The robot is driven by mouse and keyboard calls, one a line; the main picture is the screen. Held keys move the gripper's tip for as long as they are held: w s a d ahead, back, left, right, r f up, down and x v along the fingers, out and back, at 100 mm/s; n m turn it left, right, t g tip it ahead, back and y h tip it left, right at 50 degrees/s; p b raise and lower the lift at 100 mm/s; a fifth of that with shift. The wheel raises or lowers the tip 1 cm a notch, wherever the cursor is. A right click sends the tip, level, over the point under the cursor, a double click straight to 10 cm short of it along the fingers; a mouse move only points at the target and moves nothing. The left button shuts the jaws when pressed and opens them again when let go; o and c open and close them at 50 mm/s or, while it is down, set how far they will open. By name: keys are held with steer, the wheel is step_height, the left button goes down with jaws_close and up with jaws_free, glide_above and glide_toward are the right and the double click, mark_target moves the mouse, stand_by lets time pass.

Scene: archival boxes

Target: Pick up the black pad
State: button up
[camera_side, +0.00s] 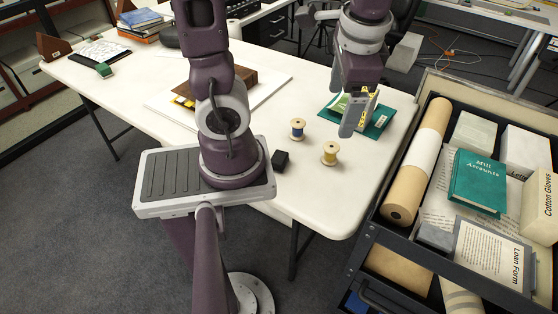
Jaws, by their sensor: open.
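A small black block (281,161), which looks like the black pad, lies on the white table near its front edge, beside the arm's base. My gripper (354,128) points down over a teal folder (381,120) at the right part of the table, to the right of and behind the black pad. It is open, and no object is seen held in it. The gripper partly hides the folder and a green and yellow item on it. The black pad is in plain view, apart from the gripper.
A blue spool (297,129) and a yellow spool (330,153) stand between the pad and gripper. A brown box (232,81) lies on a white board behind my arm. An open drawer (366,243) with a green book (478,183) and boxes is at right.

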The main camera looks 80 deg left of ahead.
steer(key=w+a+f+m+g+y, duration=0.2)
steer(key=w+a+f+g, duration=0.15)
steer(key=f, duration=0.45)
steer(key=m+g+y, duration=0.3)
glide_toward(280, 157)
steer(key=f+m+y, duration=0.1)
steer(key=f+m+g+y, duration=0.1)
steer(key=f+m+y, duration=0.1)
steer(key=m, duration=0.1)
steer(key=shift+s+a+f+y, duration=0.25)
steer(key=shift+s+a+y, duration=0.05)
steer(key=shift+s+a, duration=0.1)
steer(key=shift+g, duration=0.25)
steer(key=x, duration=0.7)
steer(key=shift+s+f, duration=0.3)
steer(key=shift+f, duration=0.05)
steer(key=shift+c, duration=0.5)
steer(key=shift+d, duration=0.1)
steer(key=c, duration=1.3)
